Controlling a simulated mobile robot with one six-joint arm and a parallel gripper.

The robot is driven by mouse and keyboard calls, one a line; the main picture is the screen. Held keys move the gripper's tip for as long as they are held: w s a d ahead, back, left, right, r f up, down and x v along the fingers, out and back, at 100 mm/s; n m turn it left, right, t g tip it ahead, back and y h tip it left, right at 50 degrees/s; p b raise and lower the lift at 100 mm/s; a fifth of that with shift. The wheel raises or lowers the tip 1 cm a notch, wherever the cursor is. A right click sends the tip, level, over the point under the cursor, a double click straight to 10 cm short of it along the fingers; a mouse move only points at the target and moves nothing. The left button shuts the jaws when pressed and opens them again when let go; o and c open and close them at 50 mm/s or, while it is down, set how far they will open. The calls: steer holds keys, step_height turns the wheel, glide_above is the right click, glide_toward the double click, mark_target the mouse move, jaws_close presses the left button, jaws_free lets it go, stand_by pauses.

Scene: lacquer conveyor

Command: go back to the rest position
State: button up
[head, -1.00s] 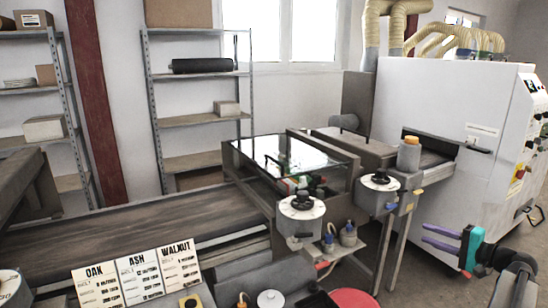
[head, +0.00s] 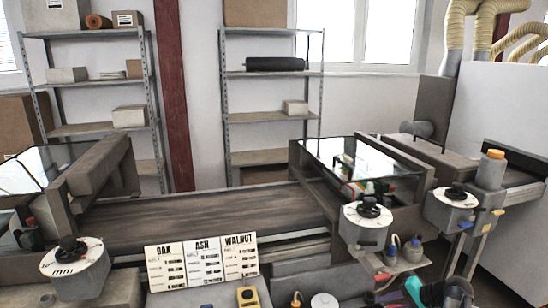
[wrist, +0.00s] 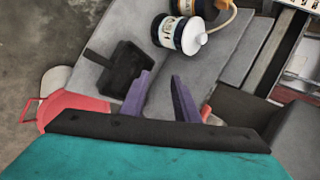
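My gripper (wrist: 162,75) has two purple fingers on a dark bar with a teal body behind it. In the wrist view the fingers stand apart with nothing between them, above a grey surface. In the head view only part of my gripper shows at the bottom right edge, with its teal part (head: 414,291) below the small shelf beside the conveyor. The fingers are mostly cut off or hard to make out there.
The wrist view shows a jar with a white lid (wrist: 193,38), a black flat object (wrist: 124,80) and a red object (wrist: 75,108). The head view shows the conveyor belt (head: 200,215), label cards (head: 203,260), dial units (head: 366,222) and shelving (head: 270,117).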

steer(key=s+a+f+n+g+h, duration=0.4)
steer(key=a+f, duration=0.3)
steer(key=a, duration=0.4)
steer(key=s+a+f+n+g+h, duration=0.2)
steer(key=s+a+f+n, duration=0.3)
steer(key=s+a+f, duration=0.45)
steer(key=s+a+f+g+b, duration=0.1)
steer(key=s+f+g+b, duration=0.4)
steer(key=s+f, duration=1.7)
steer(key=shift+s+f+b, duration=0.2)
steer(key=shift+s+b, duration=0.05)
steer(key=shift+b, duration=0.2)
steer(key=shift+a, duration=0.1)
